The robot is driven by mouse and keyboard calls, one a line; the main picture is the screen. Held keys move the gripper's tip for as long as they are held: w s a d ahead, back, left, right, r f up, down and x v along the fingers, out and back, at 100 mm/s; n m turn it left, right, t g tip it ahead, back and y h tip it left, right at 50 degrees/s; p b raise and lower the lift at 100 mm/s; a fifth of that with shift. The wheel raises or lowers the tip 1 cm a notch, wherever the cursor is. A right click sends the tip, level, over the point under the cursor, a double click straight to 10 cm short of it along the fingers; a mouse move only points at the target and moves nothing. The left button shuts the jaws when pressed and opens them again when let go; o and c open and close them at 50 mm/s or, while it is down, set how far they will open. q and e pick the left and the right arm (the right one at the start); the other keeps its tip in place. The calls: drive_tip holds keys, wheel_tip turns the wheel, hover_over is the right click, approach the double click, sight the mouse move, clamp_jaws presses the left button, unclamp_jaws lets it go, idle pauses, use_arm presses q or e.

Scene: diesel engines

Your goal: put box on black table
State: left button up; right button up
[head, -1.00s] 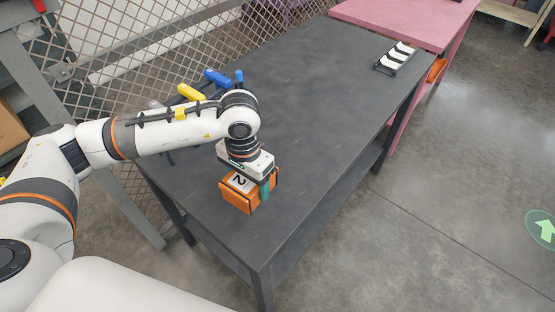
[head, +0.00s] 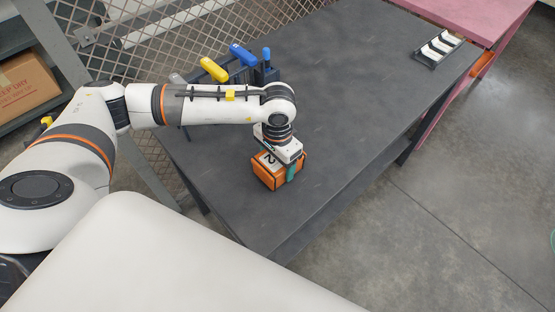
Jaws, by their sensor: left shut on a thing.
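An orange box (head: 268,176) with a white label marked 2 is at the near part of the black table (head: 330,120). My left gripper (head: 291,170) is above and around the box, with a green finger against its right side, shut on it. The box appears to be on or just above the table top; I cannot tell whether it touches. The far finger is hidden. My right gripper is not in view.
A dark rack with blue and yellow handles (head: 214,69) stands at the table's back left by the mesh fence. A small black rack with white pieces (head: 437,48) is at the far right end. The table's middle is clear. A pink table (head: 480,20) adjoins it.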

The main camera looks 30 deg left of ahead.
use_arm(q)
drive_tip(key=shift+f, duration=0.35)
drive_tip(key=shift+f, duration=0.2)
drive_tip(key=o, duration=1.3)
drive_tip(key=shift+r, duration=0.1)
